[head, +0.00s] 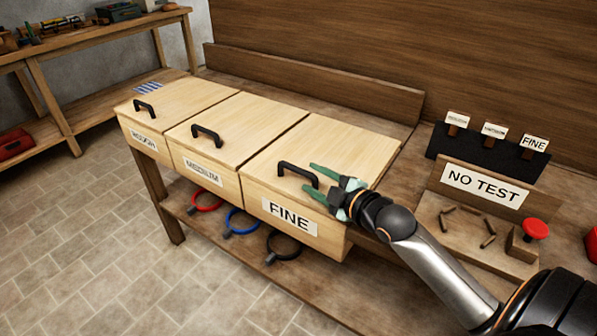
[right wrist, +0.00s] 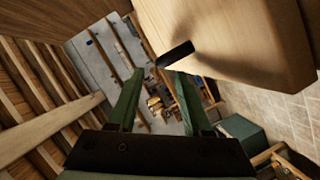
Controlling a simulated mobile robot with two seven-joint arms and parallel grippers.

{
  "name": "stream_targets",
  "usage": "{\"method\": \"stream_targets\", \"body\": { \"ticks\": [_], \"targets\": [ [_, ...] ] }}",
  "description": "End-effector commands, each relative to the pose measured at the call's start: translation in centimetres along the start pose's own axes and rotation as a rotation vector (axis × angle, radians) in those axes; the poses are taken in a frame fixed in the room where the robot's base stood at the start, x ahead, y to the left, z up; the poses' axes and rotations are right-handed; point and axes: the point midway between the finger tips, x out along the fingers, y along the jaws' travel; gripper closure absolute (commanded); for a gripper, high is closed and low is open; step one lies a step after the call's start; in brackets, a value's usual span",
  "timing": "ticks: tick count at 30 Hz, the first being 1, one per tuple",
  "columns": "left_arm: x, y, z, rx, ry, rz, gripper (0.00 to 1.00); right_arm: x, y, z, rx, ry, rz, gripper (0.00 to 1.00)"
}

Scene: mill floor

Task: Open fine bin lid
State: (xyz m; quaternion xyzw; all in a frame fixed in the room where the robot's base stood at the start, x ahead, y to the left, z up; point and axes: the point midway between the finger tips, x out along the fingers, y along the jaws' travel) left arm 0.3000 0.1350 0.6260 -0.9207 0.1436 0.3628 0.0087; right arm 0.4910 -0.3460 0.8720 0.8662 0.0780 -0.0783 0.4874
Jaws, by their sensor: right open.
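The fine bin (head: 275,210) is a pale wooden box at the right end of a row of bins, with a "FINE" label on its front. Its lid (head: 345,150) is shut and carries a black handle (head: 298,172) near the front edge. My right gripper (head: 312,177) has green fingers, is open, and reaches in from the right by the handle's right end. In the right wrist view the two fingers (right wrist: 158,82) stand apart, and the dark handle (right wrist: 175,54) shows just beyond their tips. Nothing is between the fingers. My left gripper is not in view.
The medium bin (head: 205,175) and rough bin (head: 140,140) stand to the left, lids shut. To the right are a "NO TEST" sign (head: 485,186), a red button (head: 536,229) and small label cards (head: 495,130). A low board (head: 310,90) stands behind the bins.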

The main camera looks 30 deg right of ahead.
Motion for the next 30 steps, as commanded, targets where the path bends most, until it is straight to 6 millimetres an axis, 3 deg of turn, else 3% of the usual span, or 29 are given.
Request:
{"method": "stream_targets", "body": {
  "ticks": [6, 12, 25, 30],
  "targets": [
    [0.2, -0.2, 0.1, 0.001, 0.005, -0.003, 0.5, 3.3, 0.0, 0.0, 0.003, 0.001, 0.001, 0.5],
    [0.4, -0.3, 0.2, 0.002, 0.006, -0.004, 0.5, 5.4, -0.1, 0.0, 0.002, 0.0, 0.0, 0.5],
    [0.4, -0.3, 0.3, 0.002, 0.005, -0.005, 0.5, 6.2, -0.1, 0.0, 0.0, 0.001, -0.002, 0.5],
    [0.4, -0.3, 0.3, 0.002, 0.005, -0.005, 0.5, 6.2, -0.1, 0.0, 0.0, 0.001, -0.002, 0.67]
  ]
}}
